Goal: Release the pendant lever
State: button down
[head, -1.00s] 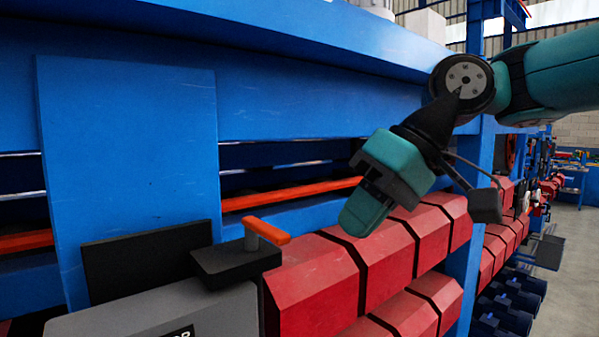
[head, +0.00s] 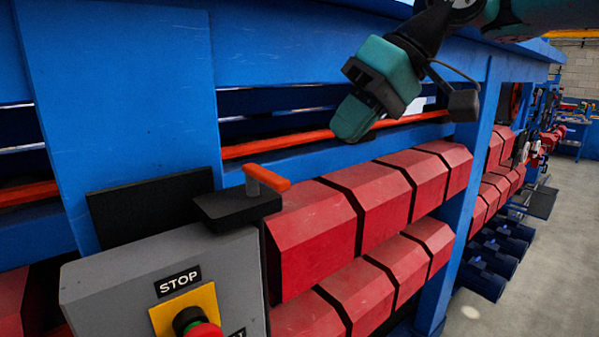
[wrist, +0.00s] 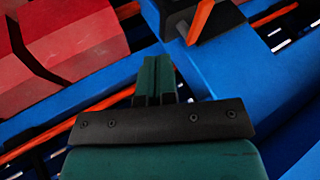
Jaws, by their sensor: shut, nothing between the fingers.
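The pendant lever (head: 267,179) is a short orange handle on a grey post. It stands on a black block (head: 236,208) at the top of the grey pendant box. In the wrist view the orange lever (wrist: 200,20) shows at the top, right of centre, above its black block (wrist: 180,22). My gripper (head: 352,122) is green and black, shut and empty. It is up and to the right of the lever in the head view, apart from it. In the wrist view my shut fingers (wrist: 157,72) point up the picture, below the lever.
The grey pendant box (head: 110,282) carries a STOP label and a red button (head: 203,328) on a yellow plate. Red angular blocks (head: 310,225) line the machine to the right. A blue post (head: 120,100) stands behind the box. Grey floor is open at far right.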

jog(key=s+a+f, duration=0.2)
jog(key=a+f, duration=0.2)
jog(key=a, duration=0.2)
jog(key=shift+a+f+p, duration=0.25)
jog(key=shift+a+p, duration=0.1)
